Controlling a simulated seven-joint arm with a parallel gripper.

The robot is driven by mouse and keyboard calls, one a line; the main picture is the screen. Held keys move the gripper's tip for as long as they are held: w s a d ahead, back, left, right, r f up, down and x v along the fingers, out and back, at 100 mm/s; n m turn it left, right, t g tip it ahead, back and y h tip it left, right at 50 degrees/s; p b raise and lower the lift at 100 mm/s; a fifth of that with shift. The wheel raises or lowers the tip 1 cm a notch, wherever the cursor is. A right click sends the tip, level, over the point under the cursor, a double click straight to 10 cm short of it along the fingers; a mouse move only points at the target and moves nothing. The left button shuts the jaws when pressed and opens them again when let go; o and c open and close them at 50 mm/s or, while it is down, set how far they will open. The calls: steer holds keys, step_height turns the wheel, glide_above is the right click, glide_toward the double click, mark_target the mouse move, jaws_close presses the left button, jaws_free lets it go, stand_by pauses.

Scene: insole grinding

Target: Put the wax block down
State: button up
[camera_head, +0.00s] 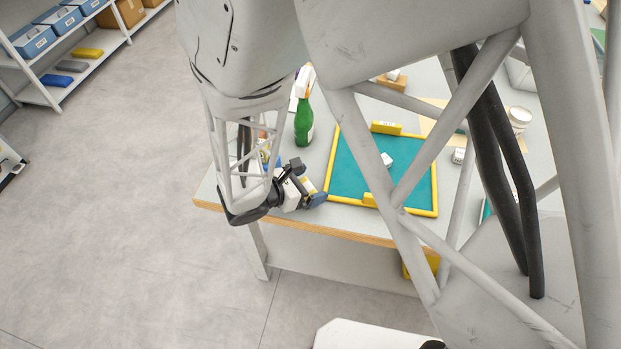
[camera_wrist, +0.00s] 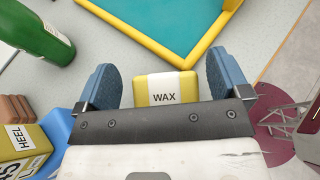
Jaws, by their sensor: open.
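The wax block (camera_wrist: 167,86) is yellow with a white label reading WAX. In the wrist view it sits between the two blue finger pads of my gripper (camera_wrist: 160,68), with a gap on each side. It appears to rest on the grey table top; its near end is hidden by the gripper body. My gripper (camera_head: 312,192) is open and low over the table's front left part in the head view, left of the teal tray.
A teal tray with a yellow rim (camera_wrist: 188,55) lies just beyond the block. A green bottle (camera_wrist: 38,32) stands at the left, behind a box labelled HEEL (camera_wrist: 22,150) and brown blocks (camera_wrist: 14,108). The wooden table edge (camera_head: 330,230) is close in front.

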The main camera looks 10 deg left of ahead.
steer(key=v, duration=1.1)
steer(key=shift+a+r, duration=0.2)
steer(key=shift+a, duration=0.05)
steer(key=shift+d, duration=0.1)
stand_by(0.4)
step_height(320, 180, up, 3)
steer(key=m+g, duration=0.5)
steer(key=m, duration=0.1)
glide_above(311, 190)
steer(key=shift+f+h, duration=0.15)
steer(key=shift+h, duration=0.15)
steer(key=s+d+r+m+g+y, duration=0.1)
steer(key=d+r+m+g+y, duration=0.15)
steer(key=d+r+m, duration=0.55)
steer(key=s+d+r+m+g+y, duration=0.1)
steer(key=d+r+m+g+y, duration=0.2)
steer(key=d, duration=0.8)
steer(key=s+d+r+m+t+y, duration=0.3)
steer(key=s+d+r+m+y, duration=0.1)
steer(key=s+d+r+m, duration=0.4)
steer(key=shift+s+d+r+m+t, duration=0.15)
steer(key=shift+d+r+m+t, duration=0.2)
steer(key=shift+d+r+m, duration=0.65)
steer(key=shift+d+f, duration=0.2)
